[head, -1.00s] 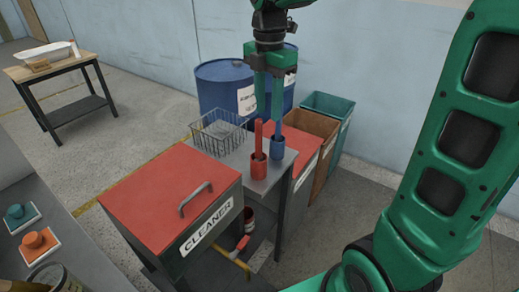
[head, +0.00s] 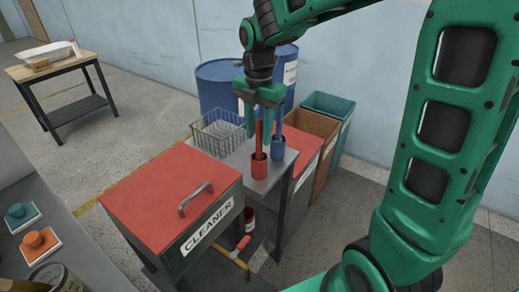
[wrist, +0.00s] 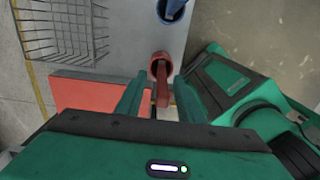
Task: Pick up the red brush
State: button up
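The red brush (head: 259,138) stands upright in a red cup (head: 259,167) on the grey side table, in the head view. A blue brush (head: 279,122) stands in a blue cup (head: 278,147) just behind and to the right. My gripper (head: 260,136) points down with its fingers open, one on each side of the red brush's handle. In the wrist view my gripper (wrist: 161,100) shows a gap between its fingers, and the red brush (wrist: 162,86) lies in that gap. I see no finger touching the handle. The brush head is hidden inside the cup.
A wire basket (head: 218,133) stands left of the cups. The red-lidded cleaner box (head: 150,210) is in front, and a blue drum (head: 222,85) behind. Brown (head: 312,124) and teal bins (head: 334,104) stand at the right.

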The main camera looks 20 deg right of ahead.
aim_at(259, 149)
jog(key=shift+f, duration=1.2)
grip_shut()
